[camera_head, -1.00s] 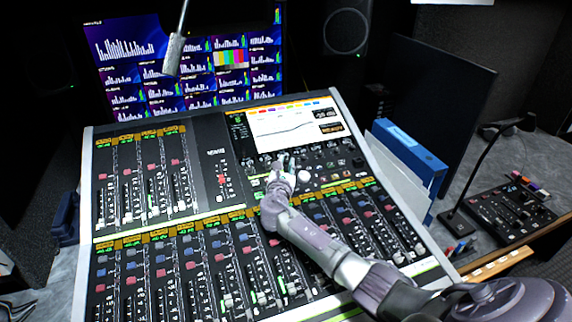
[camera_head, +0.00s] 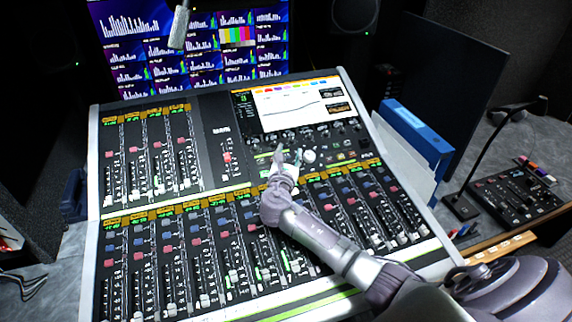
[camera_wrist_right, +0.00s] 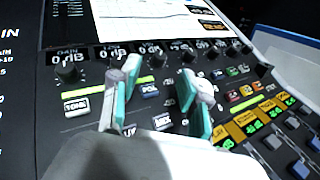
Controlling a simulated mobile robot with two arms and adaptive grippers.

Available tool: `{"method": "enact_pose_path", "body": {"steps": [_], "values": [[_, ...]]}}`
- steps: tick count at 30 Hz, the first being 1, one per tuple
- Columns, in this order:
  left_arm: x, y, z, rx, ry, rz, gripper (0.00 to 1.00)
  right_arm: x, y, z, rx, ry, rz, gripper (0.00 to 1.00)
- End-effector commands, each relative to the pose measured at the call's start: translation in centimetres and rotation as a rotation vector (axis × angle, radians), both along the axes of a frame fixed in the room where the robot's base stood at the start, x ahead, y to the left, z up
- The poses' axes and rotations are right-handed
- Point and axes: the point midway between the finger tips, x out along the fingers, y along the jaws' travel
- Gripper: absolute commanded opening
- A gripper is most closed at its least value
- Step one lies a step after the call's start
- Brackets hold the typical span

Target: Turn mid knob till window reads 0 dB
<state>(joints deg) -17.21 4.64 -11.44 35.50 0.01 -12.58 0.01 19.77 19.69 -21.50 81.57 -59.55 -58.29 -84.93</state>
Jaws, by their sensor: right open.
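The mixing console (camera_head: 96,205) carries a row of small dark knobs under its display (camera_head: 290,106). In the right wrist view each knob sits under a small readout window. The leftmost window (camera_wrist_right: 68,57), labelled gain, reads 0 dB, and the window right of it (camera_wrist_right: 115,50) also reads 0 dB. The windows further right are too small or blurred to read, so I cannot tell the mid value. My right gripper (camera_wrist_right: 157,82) is open and empty, its teal-padded fingers apart just in front of the knob row; it also shows in the head view (camera_head: 288,154). My left gripper is out of view.
Lit buttons such as the one marked TONE (camera_wrist_right: 76,105) lie below the knobs. Blue binder (camera_head: 418,140) and small control panel (camera_head: 510,190) stand to the right; a microphone (camera_head: 180,28) hangs above.

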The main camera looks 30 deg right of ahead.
Motion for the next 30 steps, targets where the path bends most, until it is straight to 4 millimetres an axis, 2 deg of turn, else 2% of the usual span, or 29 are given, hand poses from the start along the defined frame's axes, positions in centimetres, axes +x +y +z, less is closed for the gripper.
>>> {"method": "enact_pose_path", "body": {"steps": [3, 10, 15, 30], "values": [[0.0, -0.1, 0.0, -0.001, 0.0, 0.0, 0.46, -2.0, 1.8, 0.0, 0.003, 0.0, 0.003, 0.46], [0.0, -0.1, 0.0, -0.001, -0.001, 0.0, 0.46, -4.4, 3.9, 0.2, 0.001, 0.0, 0.001, 0.46], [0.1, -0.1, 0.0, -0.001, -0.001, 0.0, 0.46, -5.0, 4.3, 0.3, 0.0, 0.0, 0.0, 0.46], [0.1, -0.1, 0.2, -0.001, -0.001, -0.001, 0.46, -4.9, 4.3, 0.6, 0.001, -0.001, 0.0, 0.46]]}}
